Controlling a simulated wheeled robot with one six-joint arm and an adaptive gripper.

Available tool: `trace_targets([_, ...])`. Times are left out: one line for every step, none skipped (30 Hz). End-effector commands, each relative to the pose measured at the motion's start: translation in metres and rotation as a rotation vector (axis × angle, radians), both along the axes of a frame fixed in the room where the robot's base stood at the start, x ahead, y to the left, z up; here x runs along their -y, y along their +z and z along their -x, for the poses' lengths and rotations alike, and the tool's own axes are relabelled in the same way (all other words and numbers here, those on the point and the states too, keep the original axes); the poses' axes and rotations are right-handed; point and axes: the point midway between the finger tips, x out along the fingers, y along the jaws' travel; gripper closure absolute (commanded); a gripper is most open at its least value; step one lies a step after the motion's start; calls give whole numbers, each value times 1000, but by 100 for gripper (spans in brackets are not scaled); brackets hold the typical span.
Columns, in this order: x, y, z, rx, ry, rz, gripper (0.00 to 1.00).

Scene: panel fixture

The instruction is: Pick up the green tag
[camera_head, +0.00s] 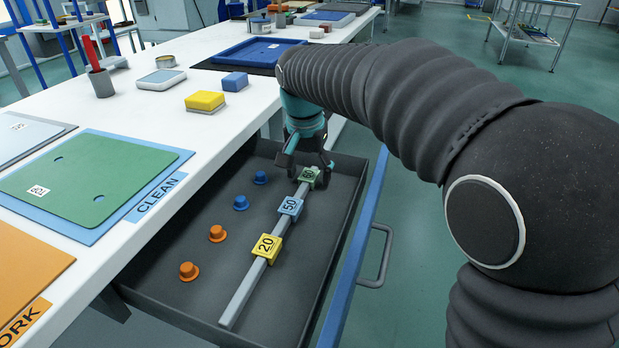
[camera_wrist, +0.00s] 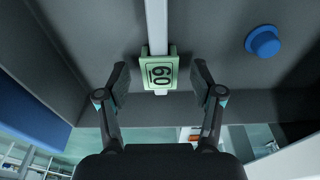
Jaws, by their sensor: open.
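The green tag (camera_head: 309,177) sits on a grey rail (camera_head: 240,297) in the open drawer, at the rail's far end. My gripper (camera_head: 307,166) is over the far end of the drawer, at the tag. In the wrist view my gripper (camera_wrist: 160,82) is open, with one finger on each side of the tag and a gap on both sides.
The dark drawer (camera_head: 165,285) has raised walls and a handle (camera_head: 384,255) on its blue front. Blue knobs (camera_head: 241,202) and orange knobs (camera_head: 217,233) stand left of the rail. The white bench (camera_head: 200,124) lies along the left with panels, sponges and trays.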

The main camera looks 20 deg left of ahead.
Motion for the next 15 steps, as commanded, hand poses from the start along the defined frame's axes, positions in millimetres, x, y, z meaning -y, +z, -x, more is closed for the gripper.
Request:
trace_targets([0,-1,0,0,0,0,33])
trace_targets([0,-1,0,1,0,0,33])
trace_targets([0,-1,0,1,0,0,33])
trace_targets([0,-1,0,1,0,0,33])
trace_targets([0,-1,0,1,0,-1,33])
trace_targets([0,-1,0,1,0,0,33])
trace_targets([0,-1,0,1,0,0,36])
trace_targets([0,-1,0,1,0,0,43])
trace_targets([0,-1,0,1,0,0,53])
trace_targets([0,-1,0,1,0,0,61])
trace_targets([0,-1,0,1,0,0,68])
trace_targets([0,-1,0,1,0,0,78])
trace_targets([0,-1,0,1,0,0,79])
trace_targets([0,-1,0,1,0,0,79])
trace_targets([0,-1,0,1,0,0,79])
